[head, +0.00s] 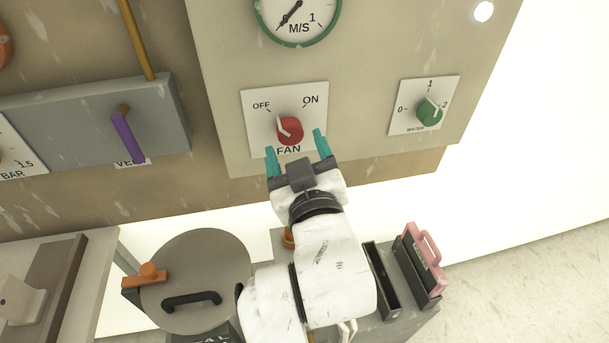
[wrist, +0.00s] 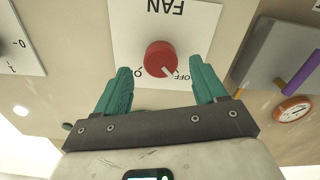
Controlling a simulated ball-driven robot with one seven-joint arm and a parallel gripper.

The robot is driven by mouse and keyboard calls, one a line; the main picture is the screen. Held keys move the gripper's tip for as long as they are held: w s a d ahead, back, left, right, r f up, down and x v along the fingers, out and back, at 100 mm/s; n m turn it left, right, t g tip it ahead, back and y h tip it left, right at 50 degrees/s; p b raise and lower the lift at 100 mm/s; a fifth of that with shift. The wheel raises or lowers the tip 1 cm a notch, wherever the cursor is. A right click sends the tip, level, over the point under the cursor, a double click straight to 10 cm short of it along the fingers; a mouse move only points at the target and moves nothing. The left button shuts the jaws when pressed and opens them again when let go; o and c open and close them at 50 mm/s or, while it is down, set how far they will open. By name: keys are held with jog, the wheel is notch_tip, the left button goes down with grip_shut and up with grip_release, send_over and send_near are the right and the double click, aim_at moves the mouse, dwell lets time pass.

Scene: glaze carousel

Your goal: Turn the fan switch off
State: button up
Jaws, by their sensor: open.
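The fan switch is a red knob (head: 291,131) with a white pointer, on a white plate (head: 256,125) marked OFF, ON and FAN. Its pointer is turned to the upper left, toward OFF. In the wrist view the red knob (wrist: 159,57) appears upside down, with its pointer toward the OFF print at the lower right. My gripper (head: 297,146) has two teal fingers, open and empty, just below the knob in the head view. In the wrist view the knob shows between the fingertips of my gripper (wrist: 165,72), and I see a gap on both sides.
A green water knob (head: 430,112) is on the right of the panel, and a gauge (head: 297,20) is above. A purple lever (head: 128,138) is at left. Below stand a round lid (head: 205,262) with a black handle and a pink-handled item (head: 424,262). The panel around the fan plate is clear.

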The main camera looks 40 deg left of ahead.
jog(key=v, duration=0.7)
jog(key=shift+b, duration=0.35)
jog(key=w+d+f+m+h, duration=0.45)
jog(key=d+f+h, duration=0.25)
jog(key=d+f, duration=0.75)
jog(key=s+d+f+m+g+h, duration=0.15)
jog(key=d+f, duration=0.25)
jog(key=d, duration=0.4)
jog(key=s+d+f+m+g+h, duration=0.1)
jog(key=d+f+m+g+h, duration=0.1)
jog(key=d+f, duration=0.4)
jog(key=s+d+f+m+g+h, duration=0.1)
jog(key=s+d+f+m+g, duration=0.1)
jog(key=s+d, duration=0.7)
jog(key=s+d+f+m+g+h, duration=0.2)
jog(key=s+d+f+m+g, duration=0.1)
jog(key=s+d+f+g, duration=0.2)
jog(key=s+d+f, duration=0.2)
jog(key=s+d, duration=0.2)
jog(key=s, duration=0.2)
jog(key=shift+d+f+m, duration=0.25)
jog(key=shift+d+m, duration=0.05)
jog(key=shift+w+h, duration=0.1)
jog(key=shift+h, duration=0.15)
jog(key=shift+c, duration=0.2)
